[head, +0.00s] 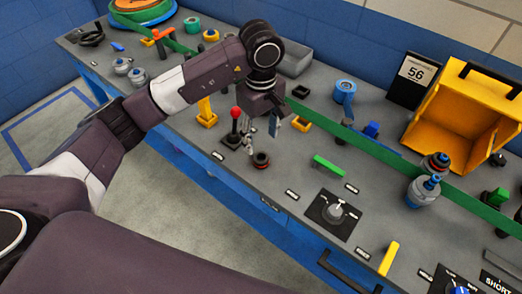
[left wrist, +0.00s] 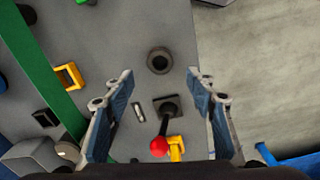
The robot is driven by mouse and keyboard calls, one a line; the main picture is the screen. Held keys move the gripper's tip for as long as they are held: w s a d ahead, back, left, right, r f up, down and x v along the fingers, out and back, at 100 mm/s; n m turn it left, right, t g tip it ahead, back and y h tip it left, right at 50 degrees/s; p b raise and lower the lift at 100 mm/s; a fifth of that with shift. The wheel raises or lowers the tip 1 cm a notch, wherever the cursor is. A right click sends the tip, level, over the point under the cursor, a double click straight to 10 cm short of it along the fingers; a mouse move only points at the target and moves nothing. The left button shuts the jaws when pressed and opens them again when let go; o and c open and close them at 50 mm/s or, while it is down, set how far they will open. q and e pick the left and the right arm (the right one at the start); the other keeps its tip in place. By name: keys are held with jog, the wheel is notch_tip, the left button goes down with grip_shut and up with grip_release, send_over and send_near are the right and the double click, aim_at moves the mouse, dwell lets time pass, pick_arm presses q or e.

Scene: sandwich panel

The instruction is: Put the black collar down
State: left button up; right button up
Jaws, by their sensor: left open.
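The black collar (head: 261,161) is a small dark ring lying flat on the grey bench top, with a reddish tint inside it in the head view. In the left wrist view the collar (left wrist: 160,61) lies just beyond the fingertips, near the middle between them, and looks apart from both. My left gripper (head: 262,141) points down just above the collar. My right gripper is in neither view.
A red-knobbed joystick (head: 235,113) stands close to the collar; it also shows between the fingers in the left wrist view (left wrist: 159,146). A black dial panel (head: 333,214) lies to the right. A long green rail (head: 375,150) runs behind. A yellow bin (head: 440,130) stands at the right.

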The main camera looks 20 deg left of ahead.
pick_arm(q)
notch_tip(320, 180, up, 5)
jog(key=shift+f+b, duration=0.15)
jog(key=shift+b, duration=0.25)
jog(key=shift+f, duration=0.1)
